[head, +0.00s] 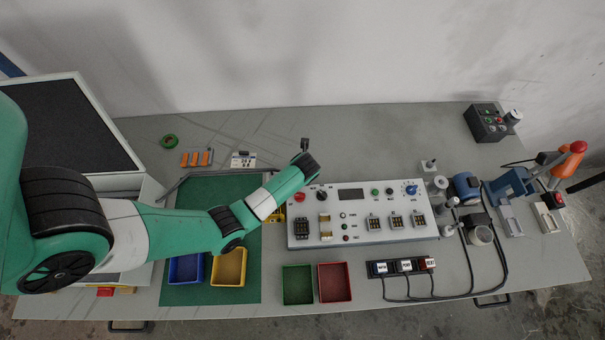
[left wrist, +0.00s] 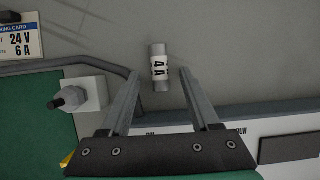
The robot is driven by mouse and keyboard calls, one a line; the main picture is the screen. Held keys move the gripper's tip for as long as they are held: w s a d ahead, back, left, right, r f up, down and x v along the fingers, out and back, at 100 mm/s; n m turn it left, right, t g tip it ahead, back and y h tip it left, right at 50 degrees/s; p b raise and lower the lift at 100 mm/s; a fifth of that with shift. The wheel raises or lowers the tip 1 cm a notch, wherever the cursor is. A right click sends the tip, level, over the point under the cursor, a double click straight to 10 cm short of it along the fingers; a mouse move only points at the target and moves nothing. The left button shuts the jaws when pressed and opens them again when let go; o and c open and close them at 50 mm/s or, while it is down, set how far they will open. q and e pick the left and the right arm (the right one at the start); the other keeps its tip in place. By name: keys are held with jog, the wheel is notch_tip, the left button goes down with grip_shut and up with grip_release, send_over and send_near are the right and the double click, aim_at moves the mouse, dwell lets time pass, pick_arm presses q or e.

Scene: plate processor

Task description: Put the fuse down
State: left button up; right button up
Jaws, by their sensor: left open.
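The fuse (left wrist: 159,67) is a small grey-silver cylinder with a white band marked "4 A". In the left wrist view it shows against the grey table, between and slightly beyond my left gripper's fingertips (left wrist: 160,73). The two fingers stand apart, with a gap on each side of the fuse, so the gripper is open and not clamped on it. In the head view my left gripper (head: 305,147) is above the table just behind the white control panel (head: 360,190). The fuse cannot be made out there. My right gripper is not in view.
A card reading "24 V 6 A" (head: 243,159) stands left of the gripper, beside orange pieces (head: 197,158). The green mat (head: 210,192) holds blue (head: 186,280) and yellow (head: 229,283) bins. Green and red bins (head: 335,298) stand in front. Table behind the panel is clear.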

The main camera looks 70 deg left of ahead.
pick_arm(q)
grip_shut()
jog(key=shift+r, duration=0.1)
dwell(0.3)
